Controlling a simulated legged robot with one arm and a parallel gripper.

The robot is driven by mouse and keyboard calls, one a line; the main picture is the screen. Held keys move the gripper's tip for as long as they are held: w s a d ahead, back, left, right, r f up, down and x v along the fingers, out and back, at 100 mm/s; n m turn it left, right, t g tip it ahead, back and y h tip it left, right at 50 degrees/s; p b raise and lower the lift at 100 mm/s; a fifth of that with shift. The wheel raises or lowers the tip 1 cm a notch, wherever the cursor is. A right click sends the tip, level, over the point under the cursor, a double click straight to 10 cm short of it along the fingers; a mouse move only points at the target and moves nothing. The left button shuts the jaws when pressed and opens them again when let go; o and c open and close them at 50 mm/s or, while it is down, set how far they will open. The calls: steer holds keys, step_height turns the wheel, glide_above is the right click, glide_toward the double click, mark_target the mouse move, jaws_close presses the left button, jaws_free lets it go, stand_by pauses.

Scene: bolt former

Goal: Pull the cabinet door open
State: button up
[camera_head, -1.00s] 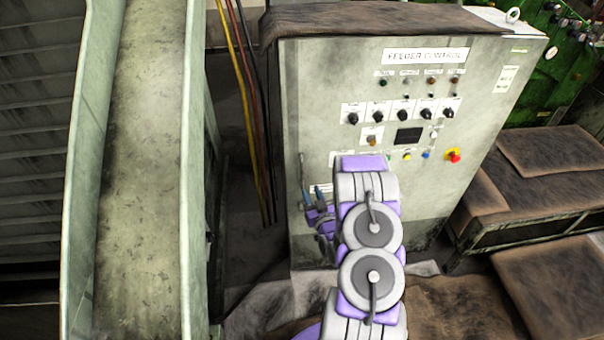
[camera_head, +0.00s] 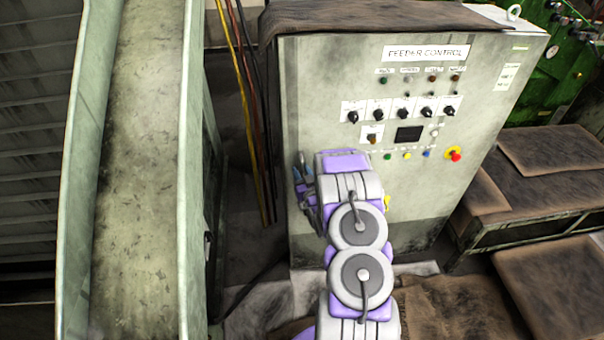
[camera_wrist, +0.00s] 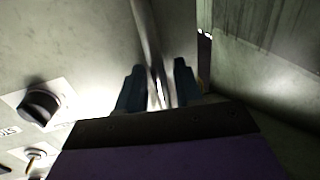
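The cabinet (camera_head: 330,110) is a worn grey-green box labelled "FEEDER CONTROL", and its front face, with knobs and buttons, looks closed. My gripper (camera_head: 304,172) is at the front face's left edge, about halfway down, partly hidden by my arm. In the wrist view, the two dark blue fingers of my gripper (camera_wrist: 158,88) are spread apart. A black knob (camera_wrist: 40,104) shows on the panel at left.
A tall pale green chute (camera_head: 140,160) stands left of the cabinet. Yellow, red and black cables (camera_head: 250,120) hang in the narrow gap between them. A low bench with brown covers (camera_head: 540,180) stands at right. Brown cloth (camera_head: 440,300) lies on the floor in front.

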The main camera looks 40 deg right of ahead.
steer(key=shift+c, duration=0.4)
jaws_close()
